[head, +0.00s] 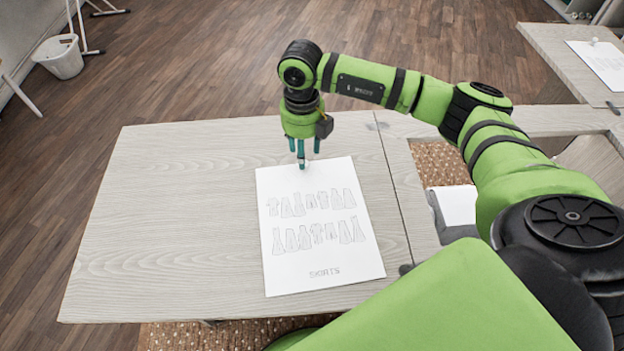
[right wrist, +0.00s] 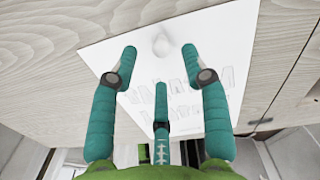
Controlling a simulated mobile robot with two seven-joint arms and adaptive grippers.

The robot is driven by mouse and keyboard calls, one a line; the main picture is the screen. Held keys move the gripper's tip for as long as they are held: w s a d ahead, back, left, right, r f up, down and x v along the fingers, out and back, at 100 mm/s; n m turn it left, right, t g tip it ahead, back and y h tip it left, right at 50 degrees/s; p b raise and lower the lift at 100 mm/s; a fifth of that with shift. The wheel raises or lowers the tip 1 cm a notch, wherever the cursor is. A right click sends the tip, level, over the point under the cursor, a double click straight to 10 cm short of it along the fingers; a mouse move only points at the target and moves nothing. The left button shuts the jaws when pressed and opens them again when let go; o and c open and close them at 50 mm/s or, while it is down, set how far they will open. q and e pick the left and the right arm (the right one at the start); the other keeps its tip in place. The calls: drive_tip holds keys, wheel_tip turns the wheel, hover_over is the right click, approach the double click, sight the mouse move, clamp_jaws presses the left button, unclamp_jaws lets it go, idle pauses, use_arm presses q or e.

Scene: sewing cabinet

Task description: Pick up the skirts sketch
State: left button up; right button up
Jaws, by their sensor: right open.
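The skirts sketch (head: 318,262) is a white sheet lying flat on the pale wooden table, with two rows of drawn skirts and the word SKIRTS at its near edge. In the right wrist view the sketch (right wrist: 215,48) carries a small white round knob (right wrist: 161,45) near one edge. My right gripper (head: 302,158) points down over the sketch's far edge. Its three teal fingers are spread and empty, and the knob shows between and beyond the fingertips in the wrist view. I cannot tell whether the fingertips touch the paper. My left gripper is not in view.
The table (head: 150,220) is bare left of the sketch. A seam runs along the right, with an opening beyond it. Another table (head: 560,55) at the upper right holds another sheet (head: 604,65) with a knob. A white bin (head: 60,60) stands on the floor at upper left.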

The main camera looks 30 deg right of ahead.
wheel_tip(320, 180, down, 4)
drive_tip(key=shift+f+p, duration=0.15)
drive_tip(key=shift+p, duration=0.2)
drive_tip(key=shift+d, duration=0.1)
clamp_jaws()
drive_tip(key=shift+w, duration=0.1)
